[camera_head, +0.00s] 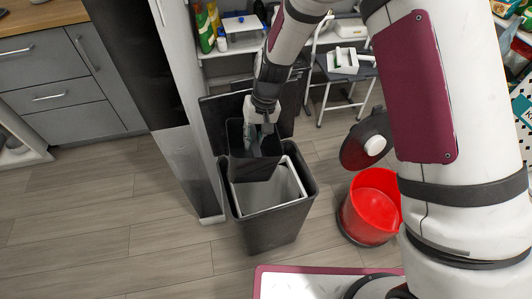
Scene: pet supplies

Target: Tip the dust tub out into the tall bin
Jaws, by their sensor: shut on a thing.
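The dust tub (254,168) is a dark grey, open-topped box. My gripper (262,127) is shut on it near its back rim; the fingertips are partly hidden by the tub. The tub is over the back part of the tall bin's mouth, and I cannot tell how far it is tilted. I cannot make out any dust inside it. The tall bin (270,228) is dark grey and stands upright on the floor with a pale inner rim. Its dark lid (286,112) stands open behind it. The tub hides part of the bin's opening.
A tall cabinet (203,170) stands close to the bin's left. A red bucket (372,208) is on the floor to the right. A step stool (346,90) and shelves with bottles (203,28) are behind. The wooden floor at left is clear.

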